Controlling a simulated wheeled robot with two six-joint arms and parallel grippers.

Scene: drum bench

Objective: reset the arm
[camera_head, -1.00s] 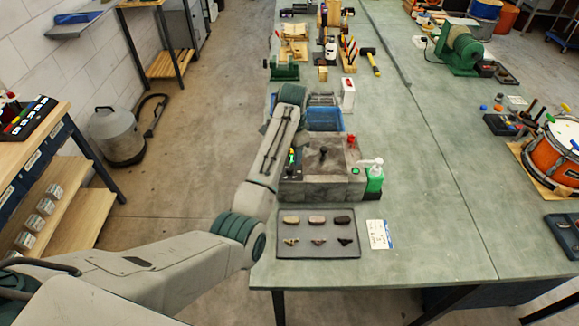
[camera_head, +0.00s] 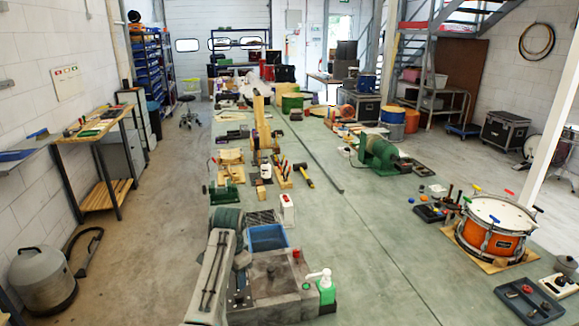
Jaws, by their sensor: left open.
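My left arm (camera_head: 212,280) comes in at the lower left and rises to its green wrist joint (camera_head: 229,219). My left gripper (camera_head: 242,263) points down just behind the arm link, by the left side of a grey stone-like block (camera_head: 275,290). It is open, its fingers are mostly hidden by the arm, and I see nothing held. My right arm and gripper are out of view.
The long green bench (camera_head: 365,260) runs away from me. A blue bin (camera_head: 268,238), a green-and-white pump bottle (camera_head: 323,287) and a white bottle (camera_head: 287,210) stand near my gripper. An orange drum (camera_head: 493,230) sits at right. The bench middle is clear.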

